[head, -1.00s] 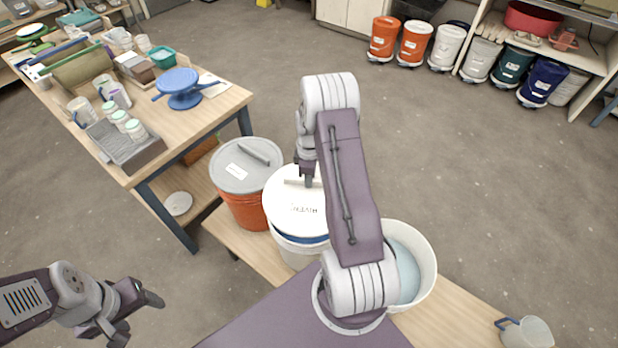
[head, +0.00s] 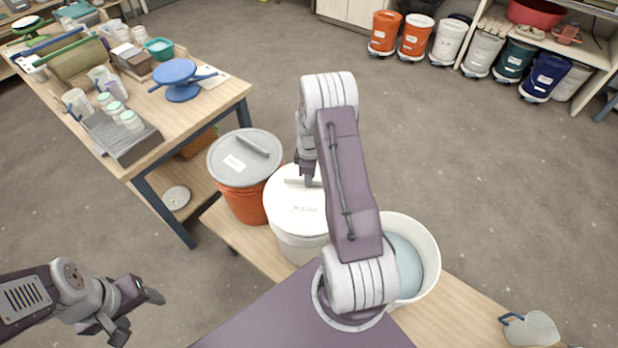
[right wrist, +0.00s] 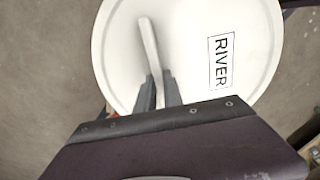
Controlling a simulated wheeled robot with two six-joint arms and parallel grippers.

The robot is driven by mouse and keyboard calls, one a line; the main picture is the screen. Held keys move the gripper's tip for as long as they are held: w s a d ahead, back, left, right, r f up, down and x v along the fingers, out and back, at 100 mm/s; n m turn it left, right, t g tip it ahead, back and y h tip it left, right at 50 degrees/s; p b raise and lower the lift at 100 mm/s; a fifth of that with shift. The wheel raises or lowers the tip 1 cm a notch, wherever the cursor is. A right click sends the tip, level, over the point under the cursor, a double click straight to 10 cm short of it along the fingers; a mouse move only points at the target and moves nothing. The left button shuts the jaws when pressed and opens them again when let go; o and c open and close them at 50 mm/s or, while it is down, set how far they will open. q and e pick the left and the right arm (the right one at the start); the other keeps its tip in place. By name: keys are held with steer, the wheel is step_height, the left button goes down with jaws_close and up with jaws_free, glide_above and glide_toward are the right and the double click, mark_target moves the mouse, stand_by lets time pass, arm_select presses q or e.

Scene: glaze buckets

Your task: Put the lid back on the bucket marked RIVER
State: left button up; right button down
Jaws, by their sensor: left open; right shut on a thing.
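The white round lid (head: 290,212) has a bar handle (right wrist: 149,45) and reads RIVER in the right wrist view. My right gripper (right wrist: 158,92) is shut on the handle. The lid lies level over the top of the middle white bucket (head: 300,249), and no gap shows between them from the head view. I cannot tell whether it is fully seated all round. Any marking on the bucket itself is not readable. My right arm hides part of the lid's right side. My left gripper (head: 139,312) is open and empty, low at the left, away from the buckets.
An orange bucket with a grey lid (head: 228,168) stands left of the middle bucket. An open white bucket (head: 429,262) with pale blue glaze stands to its right, partly behind my arm. A jug (head: 532,328) is on the bench's right end. A worktable (head: 222,100) stands at the left.

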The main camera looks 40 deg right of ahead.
steer(key=shift+f+b, duration=0.35)
steer(key=shift+f, duration=0.5)
stand_by(1.4)
steer(key=c, duration=0.9)
jaws_free()
steer(key=shift+r, duration=0.15)
steer(key=shift+r+p, duration=2.95)
steer(key=shift+r, duration=0.5)
steer(key=shift+f, duration=0.1)
jaws_close()
